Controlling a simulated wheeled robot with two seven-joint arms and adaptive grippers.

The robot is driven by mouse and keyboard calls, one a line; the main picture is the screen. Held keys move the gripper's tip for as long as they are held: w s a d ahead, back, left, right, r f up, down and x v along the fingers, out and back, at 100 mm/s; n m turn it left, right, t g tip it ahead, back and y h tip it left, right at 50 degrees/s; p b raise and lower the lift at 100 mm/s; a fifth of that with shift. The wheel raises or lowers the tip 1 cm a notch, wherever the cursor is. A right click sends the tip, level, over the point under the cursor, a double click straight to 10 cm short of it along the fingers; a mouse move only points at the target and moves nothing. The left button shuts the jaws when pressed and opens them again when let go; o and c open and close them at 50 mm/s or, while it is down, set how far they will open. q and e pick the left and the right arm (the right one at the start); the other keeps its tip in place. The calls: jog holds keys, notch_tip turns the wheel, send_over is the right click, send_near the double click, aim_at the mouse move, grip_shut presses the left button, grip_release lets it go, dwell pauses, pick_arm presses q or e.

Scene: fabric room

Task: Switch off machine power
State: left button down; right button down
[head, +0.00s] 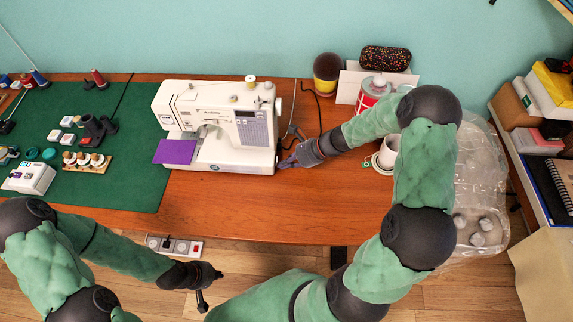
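A white sewing machine (205,98) stands on the wooden table, partly on the green mat, with purple fabric (176,151) at its left end. My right gripper (284,163) is at the lower right end of the machine's base, very close to it. I cannot tell whether it touches the machine or whether its fingers are open. A power strip (181,247) with a red switch (196,248) and a dark plug lies beyond the table's front edge. My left gripper (217,275) is below and right of the strip, apart from it; its fingers are too small to read.
The green mat (105,190) holds spools, pads and small boxes at the left. A cup (388,152), a red-and-white container (371,92) and a dark-topped pot (326,72) stand right of the machine. The table front (260,215) is clear. Books and boxes fill the right side.

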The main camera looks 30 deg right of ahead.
pick_arm(q)
jog(key=shift+r, duration=0.2)
pick_arm(e)
jog(key=shift+r, duration=0.2)
pick_arm(q)
jog(key=shift+r+p, duration=0.7)
jog(key=shift+p, duration=0.1)
pick_arm(e)
jog(key=shift+r, duration=0.75)
jog(key=shift+s+d, duration=0.1)
jog(key=shift+d, duration=0.05)
